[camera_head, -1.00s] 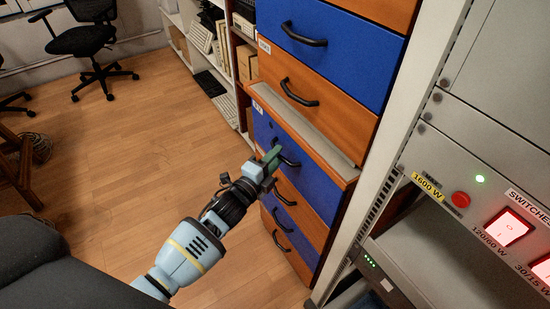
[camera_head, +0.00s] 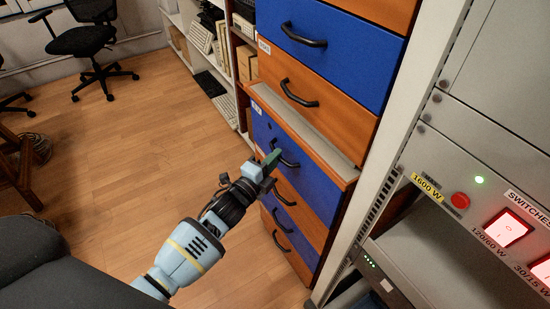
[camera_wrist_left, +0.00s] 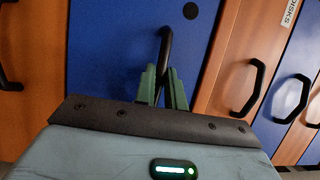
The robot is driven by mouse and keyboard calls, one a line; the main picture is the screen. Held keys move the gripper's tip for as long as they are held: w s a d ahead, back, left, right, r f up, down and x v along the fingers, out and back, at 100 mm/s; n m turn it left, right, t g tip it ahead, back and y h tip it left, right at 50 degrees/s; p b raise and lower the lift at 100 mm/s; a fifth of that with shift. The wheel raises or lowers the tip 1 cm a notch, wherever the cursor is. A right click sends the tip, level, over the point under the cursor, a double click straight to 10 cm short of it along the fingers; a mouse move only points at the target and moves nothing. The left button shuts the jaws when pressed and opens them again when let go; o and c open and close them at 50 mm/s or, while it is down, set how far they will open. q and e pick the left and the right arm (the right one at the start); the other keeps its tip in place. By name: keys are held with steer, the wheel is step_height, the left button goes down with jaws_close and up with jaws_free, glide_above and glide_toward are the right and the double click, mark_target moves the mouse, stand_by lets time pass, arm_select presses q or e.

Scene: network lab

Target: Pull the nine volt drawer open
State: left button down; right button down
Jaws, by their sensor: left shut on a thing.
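A blue drawer (camera_head: 318,181) with a black bar handle (camera_head: 289,159) is in the cabinet below a grey-topped ledge; a small label near its upper left is too small to read. My left gripper (camera_head: 271,161) is at this handle. In the left wrist view, its green fingers (camera_wrist_left: 163,86) are shut on the handle (camera_wrist_left: 166,50), one on each side, in front of the blue drawer face (camera_wrist_left: 110,50). Whether the drawer stands out from the cabinet is hard to tell. My right gripper is not in view.
Orange and blue drawers with black handles lie above and below. A drawer labelled DISKS (camera_wrist_left: 289,14) shows in the left wrist view. A rack with red switches (camera_head: 507,229) stands close on the right.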

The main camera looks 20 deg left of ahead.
arm_select(q)
steer(key=s+a+p, duration=0.4)
steer(key=s+a, duration=1)
steer(key=s, duration=0.4)
steer(key=shift+s+a, duration=0.3)
steer(key=shift+s, duration=0.05)
steer(key=c, duration=1.5)
jaws_free()
steer(key=v, duration=0.7)
steer(key=shift+s+a, duration=0.15)
steer(key=shift+s, duration=0.2)
